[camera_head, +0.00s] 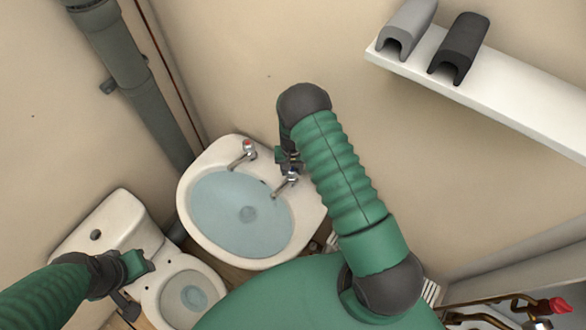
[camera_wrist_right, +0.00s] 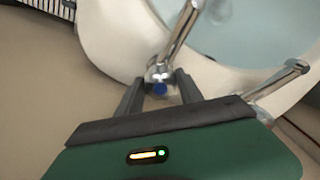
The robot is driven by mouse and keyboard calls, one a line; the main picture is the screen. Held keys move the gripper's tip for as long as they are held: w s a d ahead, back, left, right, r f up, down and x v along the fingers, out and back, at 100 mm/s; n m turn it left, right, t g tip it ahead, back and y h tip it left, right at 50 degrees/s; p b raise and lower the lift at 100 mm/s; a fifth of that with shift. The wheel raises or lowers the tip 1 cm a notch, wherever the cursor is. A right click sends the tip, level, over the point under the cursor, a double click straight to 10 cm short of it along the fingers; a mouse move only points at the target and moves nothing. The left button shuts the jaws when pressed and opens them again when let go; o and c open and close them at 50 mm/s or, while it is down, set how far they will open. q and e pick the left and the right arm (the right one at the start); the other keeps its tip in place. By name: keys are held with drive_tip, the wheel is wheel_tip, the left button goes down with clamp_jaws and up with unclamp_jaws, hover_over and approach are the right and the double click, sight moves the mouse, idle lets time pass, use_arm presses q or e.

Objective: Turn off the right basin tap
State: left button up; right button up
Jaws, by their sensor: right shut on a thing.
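The right basin tap (camera_head: 286,183) is chrome with a blue-marked top, on the right rim of the white basin (camera_head: 308,205). My right gripper (camera_head: 289,168) is at this tap in the head view, partly hidden by its own wrist. In the right wrist view the gripper's two dark fingers (camera_wrist_right: 160,90) stand on either side of the blue-marked top of the right tap (camera_wrist_right: 172,48), shut on it. The left basin tap (camera_head: 243,154) has a red mark and stands apart. My left gripper (camera_head: 132,285) is over the toilet; its finger opening is unclear.
Bluish water (camera_head: 225,200) fills the basin bowl. A white toilet (camera_head: 118,215) stands at the lower left. A grey pipe (camera_head: 130,75) runs down the wall behind. A white shelf (camera_head: 500,92) with two channel-shaped pieces is at the upper right. Copper pipes (camera_head: 490,303) show at the lower right.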

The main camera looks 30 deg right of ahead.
drive_tip(key=shift+w+a, duration=0.1)
drive_tip(key=shift+a, duration=0.05)
drive_tip(key=shift+d+f+m+b, duration=0.15)
drive_tip(key=shift+d+m+b, duration=0.15)
drive_tip(key=shift+m+b, duration=0.65)
drive_tip(key=m, duration=0.2)
drive_tip(key=m+b, duration=0.1)
drive_tip(key=shift+a+m, duration=0.2)
drive_tip(key=shift+m, duration=0.15)
drive_tip(key=m+b, duration=0.1)
drive_tip(key=m, duration=0.1)
drive_tip(key=shift+m, duration=0.4)
drive_tip(key=m+b, duration=0.1)
drive_tip(key=m, duration=0.2)
drive_tip(key=shift+m, duration=0.3)
drive_tip(key=m, duration=0.5)
use_arm(q)
drive_tip(key=x, duration=0.5)
drive_tip(key=shift+s+a+f, duration=0.3)
drive_tip(key=shift+s+a, duration=0.05)
use_arm(e)
drive_tip(key=m, duration=0.6)
